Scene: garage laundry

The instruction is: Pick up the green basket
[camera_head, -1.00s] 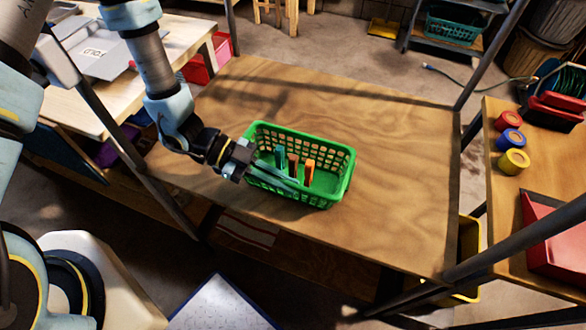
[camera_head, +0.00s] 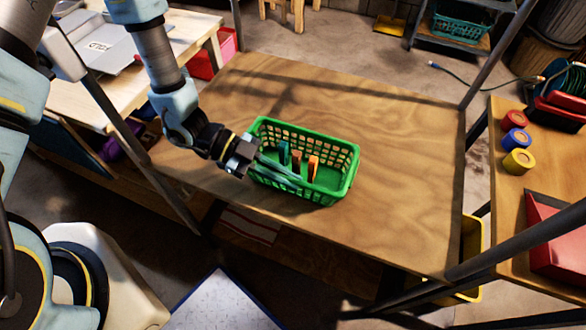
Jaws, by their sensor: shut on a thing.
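The green basket (camera_head: 338,150) is a plastic lattice basket on the wooden table (camera_head: 400,225), left of the table's middle. A few upright items, teal, brown and orange (camera_head: 313,168), stand inside it. My gripper (camera_head: 262,168) is at the basket's left end, with its fingers reaching over the near left part of the wall. It is shut on the basket there; the exact contact at the fingertips is hard to make out. The basket looks level, and I cannot tell whether its bottom is clear of the tabletop.
At right, a side table holds red, blue and yellow tape rolls (camera_head: 518,161) and a red tray (camera_head: 558,240). Dark metal posts rise at the table's corners. A bench with a grey box (camera_head: 100,45) stands at the left. The table's right half is bare.

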